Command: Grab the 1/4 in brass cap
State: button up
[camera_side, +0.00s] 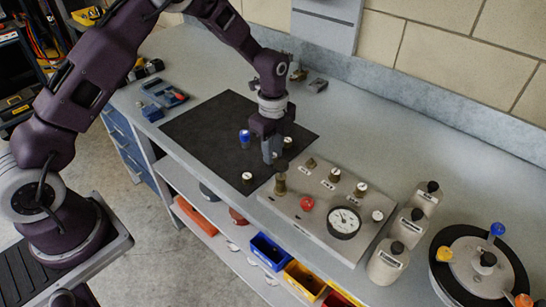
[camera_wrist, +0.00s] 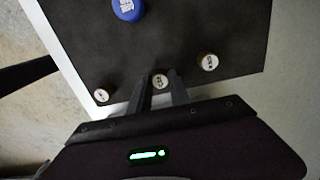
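Three small caps with pale labelled tops are on the black mat (camera_side: 215,130); the labels are too small to read, so I cannot tell which is the 1/4 in one. In the wrist view one cap (camera_wrist: 160,81) shows between my fingertips, one (camera_wrist: 101,95) lies to the left near the mat edge, and one (camera_wrist: 208,62) lies to the right. The side view shows the left cap (camera_side: 247,177) and the right cap (camera_side: 287,142); my fingers hide the middle one. My gripper (camera_side: 271,158) points down, low over the mat, its fingers apart around the middle cap. Firm contact is not visible.
A larger blue cap (camera_side: 244,136) stands on the mat. A grey panel (camera_side: 300,215) with brass fittings, a red knob (camera_side: 307,203) and a gauge (camera_side: 344,222) is close to the right of my gripper. Bottles (camera_side: 388,263) stand beyond it. The mat's left part is clear.

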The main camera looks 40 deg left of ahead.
grip_shut()
